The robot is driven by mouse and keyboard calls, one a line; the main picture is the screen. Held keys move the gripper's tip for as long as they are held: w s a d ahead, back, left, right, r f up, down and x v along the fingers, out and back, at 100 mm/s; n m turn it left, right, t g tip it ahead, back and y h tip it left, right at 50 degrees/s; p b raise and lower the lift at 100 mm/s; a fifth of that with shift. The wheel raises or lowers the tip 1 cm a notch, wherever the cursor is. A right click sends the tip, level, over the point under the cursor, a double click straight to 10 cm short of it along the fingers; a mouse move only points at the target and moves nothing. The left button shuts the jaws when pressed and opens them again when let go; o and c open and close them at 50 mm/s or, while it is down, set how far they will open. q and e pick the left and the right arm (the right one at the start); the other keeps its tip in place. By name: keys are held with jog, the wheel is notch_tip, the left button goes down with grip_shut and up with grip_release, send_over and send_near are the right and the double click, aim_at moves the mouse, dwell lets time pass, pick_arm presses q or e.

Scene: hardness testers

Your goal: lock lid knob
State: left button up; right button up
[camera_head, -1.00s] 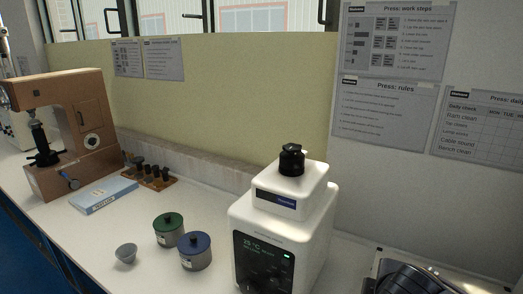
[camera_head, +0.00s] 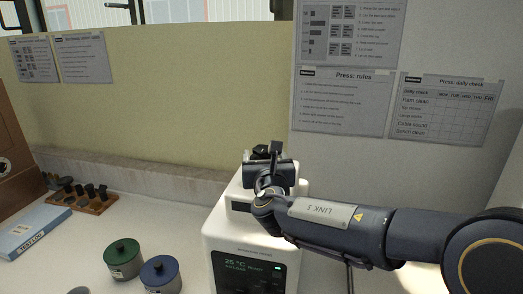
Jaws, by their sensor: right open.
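The white press (camera_head: 223,225) stands on the bench in the middle of the head view, its dark display lit on the front. Its lid knob sits on top, and my right gripper now covers it almost fully, so I cannot tell the knob's turn. My right gripper (camera_head: 264,155) is at the top of the press, at the knob's place, with its arm coming in from the right. It is open; whether its fingers touch the knob is hidden. My left gripper is not in view.
A green-lidded pot (camera_head: 123,260) and a blue-lidded pot (camera_head: 161,275) stand left of the press. A rack of dark pieces (camera_head: 88,199) and a blue box (camera_head: 33,232) lie further left. The wall with posted sheets (camera_head: 343,100) is close behind.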

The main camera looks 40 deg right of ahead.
aim_at(262, 150)
jog(key=shift+x, duration=1.45)
jog(key=c, duration=1)
